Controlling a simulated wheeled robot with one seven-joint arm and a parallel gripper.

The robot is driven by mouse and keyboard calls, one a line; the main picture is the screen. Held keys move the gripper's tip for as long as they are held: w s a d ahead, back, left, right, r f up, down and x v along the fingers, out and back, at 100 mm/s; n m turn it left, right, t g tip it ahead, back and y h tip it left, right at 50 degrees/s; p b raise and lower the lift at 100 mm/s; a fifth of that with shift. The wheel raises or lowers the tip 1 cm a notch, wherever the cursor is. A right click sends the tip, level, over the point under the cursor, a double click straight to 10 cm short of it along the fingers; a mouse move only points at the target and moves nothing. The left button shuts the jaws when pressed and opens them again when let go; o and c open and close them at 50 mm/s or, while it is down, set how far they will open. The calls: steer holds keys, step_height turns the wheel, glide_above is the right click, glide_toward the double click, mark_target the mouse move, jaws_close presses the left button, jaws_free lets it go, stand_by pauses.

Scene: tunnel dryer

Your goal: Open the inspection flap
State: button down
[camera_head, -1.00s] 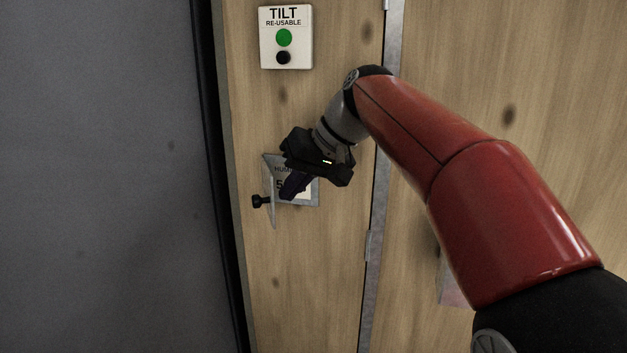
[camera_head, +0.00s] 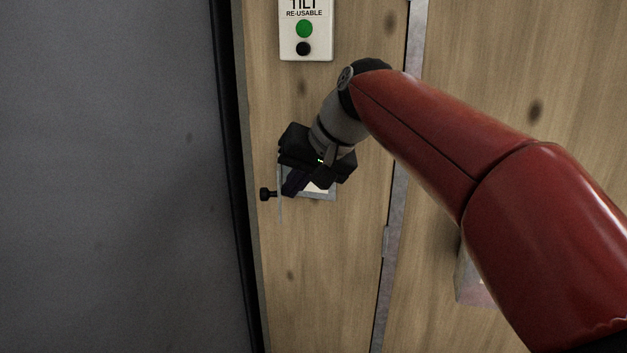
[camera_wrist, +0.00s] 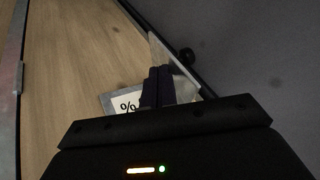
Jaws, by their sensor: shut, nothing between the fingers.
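The inspection flap (camera_head: 280,205) is a thin pale panel with a dark knob (camera_head: 265,194). It stands swung out from the wooden wall, nearly edge-on in the head view. Behind it a grey-framed humidity display (camera_head: 328,195) is partly uncovered; my gripper hides much of it. In the wrist view the flap (camera_wrist: 163,50) stands beyond my fingers, with the knob (camera_wrist: 187,54) on its far side and a "%" sign on the display (camera_wrist: 122,102). My gripper (camera_head: 291,187) is shut and empty, its dark fingers on the flap's inner side. I cannot tell whether they touch it.
A white tilt indicator (camera_head: 306,30) with a green and a black dot is on the wall above. A dark grey surface (camera_head: 110,180) fills the left side. A metal strip (camera_head: 393,210) runs down the wall right of the display. A box (camera_head: 470,280) is partly hidden behind my arm.

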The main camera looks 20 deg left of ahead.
mark_target(279, 177)
steer(key=shift+s+a+m+p, duration=0.2)
steer(key=shift+s+a+p, duration=0.2)
steer(key=shift+a, duration=0.4)
steer(key=shift+s+a+m+p, duration=0.2)
steer(key=shift+s+a+p, duration=0.2)
steer(key=shift+a, duration=0.35)
